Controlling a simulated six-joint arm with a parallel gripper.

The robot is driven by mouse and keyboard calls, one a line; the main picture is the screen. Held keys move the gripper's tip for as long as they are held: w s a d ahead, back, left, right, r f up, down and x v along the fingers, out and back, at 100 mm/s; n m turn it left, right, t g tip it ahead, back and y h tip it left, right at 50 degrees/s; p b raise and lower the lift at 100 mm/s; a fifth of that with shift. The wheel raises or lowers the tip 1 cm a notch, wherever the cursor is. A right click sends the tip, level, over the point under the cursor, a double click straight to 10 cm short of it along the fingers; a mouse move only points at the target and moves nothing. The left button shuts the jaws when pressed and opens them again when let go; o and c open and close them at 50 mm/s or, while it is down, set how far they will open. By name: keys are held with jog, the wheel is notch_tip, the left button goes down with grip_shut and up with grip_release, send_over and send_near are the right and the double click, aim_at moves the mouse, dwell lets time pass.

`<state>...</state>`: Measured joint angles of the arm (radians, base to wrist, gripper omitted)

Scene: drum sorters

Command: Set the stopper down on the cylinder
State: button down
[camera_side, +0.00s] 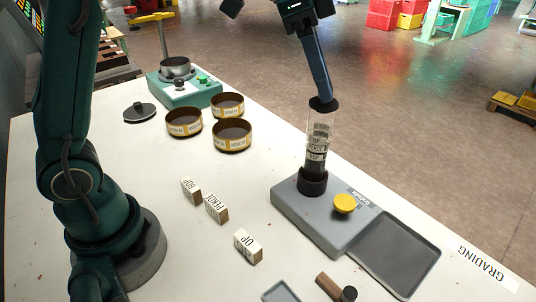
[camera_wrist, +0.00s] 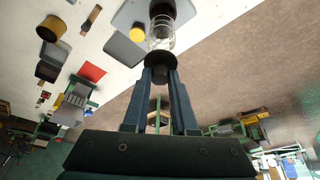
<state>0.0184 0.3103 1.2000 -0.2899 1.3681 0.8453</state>
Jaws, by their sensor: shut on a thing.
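My gripper (camera_side: 321,94) points down from the upper right and is shut on the black stopper (camera_side: 324,105). The clear cylinder (camera_side: 319,130) stands upright right below it, with printed labels and dark contents inside. Its dark foot (camera_side: 313,182) rests on a grey base unit (camera_side: 340,240). The stopper is over the cylinder's open top, very close to the rim; I cannot tell whether they touch. In the wrist view the fingers (camera_wrist: 160,76) grip the stopper (camera_wrist: 172,72), and the cylinder (camera_wrist: 161,38) lies directly beyond it.
A yellow button (camera_side: 344,203) sits on the base, beside a grey tray (camera_side: 395,255). Several labelled blocks (camera_side: 216,208) lie on the white table. Round tins (camera_side: 232,136), a black disc (camera_side: 139,112) and a green-buttoned device (camera_side: 190,92) stand farther back.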

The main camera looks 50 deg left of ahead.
jog(key=shift+f, duration=0.1)
jog(key=c, duration=0.7)
grip_release()
jog(key=shift+v, duration=3.7)
jog(key=s+a+f+n+t+y, duration=0.1)
jog(key=s+f+n, duration=0.2)
jog(key=s+f, duration=0.1)
jog(key=s+a+f+n+y, duration=0.1)
jog(key=s+a+f+n, duration=0.1)
jog(key=s+f, duration=0.3)
jog(key=s+a+f+n+t+y, duration=0.1)
jog(key=s+f+n, duration=0.3)
jog(key=s, duration=0.3)
jog(key=shift+a+f+n+t, duration=0.25)
jog(key=shift+f+n+t, duration=0.05)
jog(key=shift+f, duration=0.35)
